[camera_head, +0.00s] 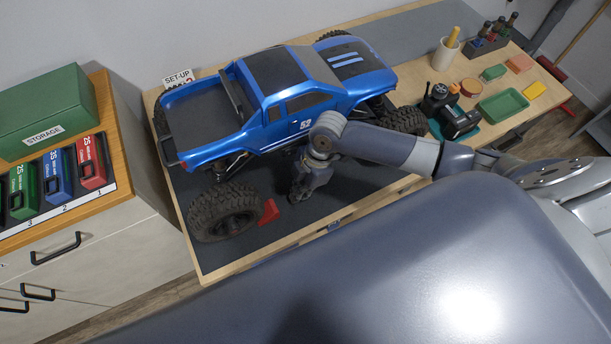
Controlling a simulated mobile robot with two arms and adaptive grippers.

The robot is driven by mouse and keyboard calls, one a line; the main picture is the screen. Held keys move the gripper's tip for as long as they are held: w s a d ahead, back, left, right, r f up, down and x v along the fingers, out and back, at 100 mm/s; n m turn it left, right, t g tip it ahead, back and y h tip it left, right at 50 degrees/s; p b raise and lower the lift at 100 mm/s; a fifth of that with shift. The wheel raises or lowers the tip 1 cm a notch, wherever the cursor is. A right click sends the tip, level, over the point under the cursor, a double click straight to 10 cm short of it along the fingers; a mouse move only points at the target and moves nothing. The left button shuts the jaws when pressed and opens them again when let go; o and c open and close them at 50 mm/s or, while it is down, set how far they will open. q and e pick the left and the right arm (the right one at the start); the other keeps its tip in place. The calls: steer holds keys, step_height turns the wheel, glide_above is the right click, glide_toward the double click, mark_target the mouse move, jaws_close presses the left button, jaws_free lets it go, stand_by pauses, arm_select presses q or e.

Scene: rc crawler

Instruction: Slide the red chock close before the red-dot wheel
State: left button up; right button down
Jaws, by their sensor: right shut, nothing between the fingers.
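The blue crawler truck (292,120) stands on the dark mat of the workbench. The red chock (268,212) lies on the mat at the right side of the truck's near left wheel (226,212), very close to the tyre; I cannot tell if they touch. I cannot make out a red dot on any wheel. My right gripper (297,198) points down beside the truck, shut and empty, a little right of the chock and apart from it. My left gripper is not in view.
The near right wheel (403,121) stands beyond my right arm. A black transmitter (447,108), a green tray (502,105) and a cup (446,54) are at the right. A green storage box (45,110) sits on the left cabinet. The mat's front left is clear.

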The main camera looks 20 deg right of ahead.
mark_target(278, 204)
steer(key=a, duration=0.1)
steer(key=a+p, duration=0.1)
steer(key=shift+s+a+r, duration=0.15)
steer(key=shift+a, duration=0.8)
steer(key=shift+a+p, duration=0.6)
steer(key=shift+a, duration=0.75)
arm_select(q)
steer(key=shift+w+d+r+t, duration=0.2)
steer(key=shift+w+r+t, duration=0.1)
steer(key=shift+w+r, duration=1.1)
arm_select(e)
steer(key=shift+d, duration=0.1)
